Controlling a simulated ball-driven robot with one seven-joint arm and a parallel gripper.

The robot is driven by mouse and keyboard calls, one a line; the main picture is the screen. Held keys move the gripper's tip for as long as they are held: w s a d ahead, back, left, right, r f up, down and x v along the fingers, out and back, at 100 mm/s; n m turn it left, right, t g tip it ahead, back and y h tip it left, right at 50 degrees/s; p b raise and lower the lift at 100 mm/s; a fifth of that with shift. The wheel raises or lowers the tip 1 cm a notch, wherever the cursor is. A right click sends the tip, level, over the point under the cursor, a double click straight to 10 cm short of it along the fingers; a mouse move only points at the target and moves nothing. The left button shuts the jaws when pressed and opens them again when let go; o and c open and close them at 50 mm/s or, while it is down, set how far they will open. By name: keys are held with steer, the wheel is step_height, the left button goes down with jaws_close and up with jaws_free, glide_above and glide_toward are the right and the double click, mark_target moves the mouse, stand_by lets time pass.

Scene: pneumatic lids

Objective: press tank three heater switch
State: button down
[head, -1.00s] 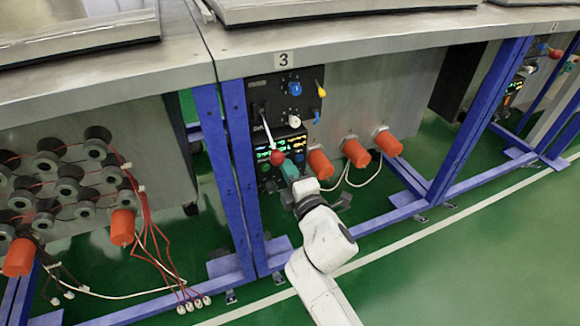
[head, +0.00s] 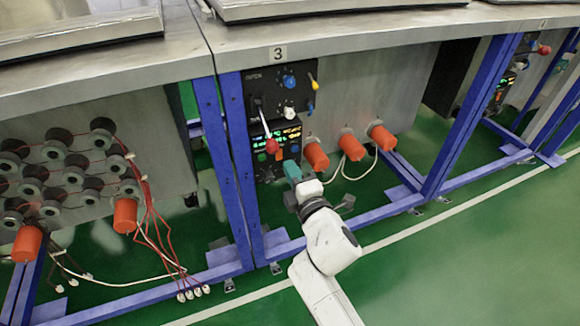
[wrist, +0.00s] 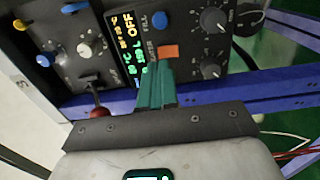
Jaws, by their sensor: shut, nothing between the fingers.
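The tank three panel (head: 262,90) is a black control panel under the sign marked 3 (head: 278,53). It has a lit display, knobs and a lever with a red ball (head: 271,146). My gripper (head: 288,166) has teal fingers, shut and empty, at the lower edge of the panel. The fingers (wrist: 157,68) point at the panel beside the display (wrist: 128,45), which reads OFF. Contact cannot be told.
A blue button (wrist: 160,19) marked FILL and black dials (wrist: 213,20) are close to the orange switch. The red ball (wrist: 98,112) is left of my fingers. Orange plugs (head: 316,156) with white cables are at the right.

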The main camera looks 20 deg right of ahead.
steer(key=s, duration=0.9)
steer(key=shift+s, duration=0.2)
steer(key=s+d+f+m+g+h, duration=0.4)
steer(key=s+d+f+m+g, duration=0.4)
steer(key=s+d+f+m, duration=0.25)
steer(key=s+a+f+m+g+y, duration=0.25)
steer(key=s+m+g, duration=0.2)
steer(key=s, duration=0.45)
steer(key=s+a+f+m+g+y, duration=0.15)
steer(key=s+f+m+g, duration=0.3)
steer(key=s, duration=0.55)
step_height(320, 180, up, 25)
steer(key=d+n+p, duration=0.1)
steer(key=p, duration=2.4)
steer(key=shift+w, duration=0.35)
